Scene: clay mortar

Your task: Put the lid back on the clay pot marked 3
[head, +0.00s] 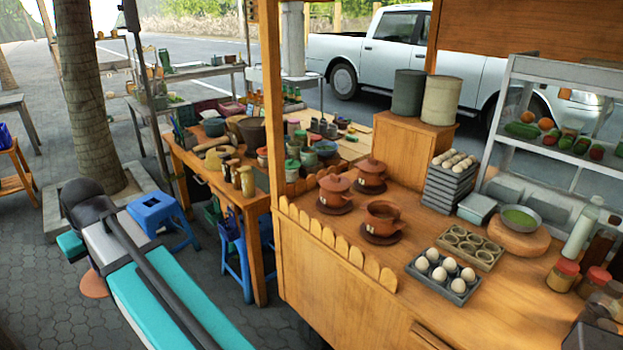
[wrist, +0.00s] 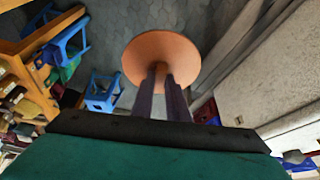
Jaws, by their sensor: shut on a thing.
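Three brown clay pots stand on dark saucers on the wooden cart top. The open pot (head: 382,220) is nearest and has no lid. The left pot (head: 335,191) and the back pot (head: 371,173) have lids on. I cannot read a number on any of them. My gripper (wrist: 162,72) is shut on a round orange-brown clay lid (wrist: 160,50), held over the pavement in the wrist view. In the head view the lid (head: 94,287) shows partly below my arm at the left, far from the pots. The fingers are hidden there.
An egg tray (head: 443,274), a wooden mould tray (head: 470,246) and stacked grey trays (head: 448,187) stand right of the pots. A scalloped wooden edge (head: 335,242) borders the cart's left side. A cluttered table (head: 262,205), blue stools (head: 161,215) and a tree trunk (head: 92,90) are nearby.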

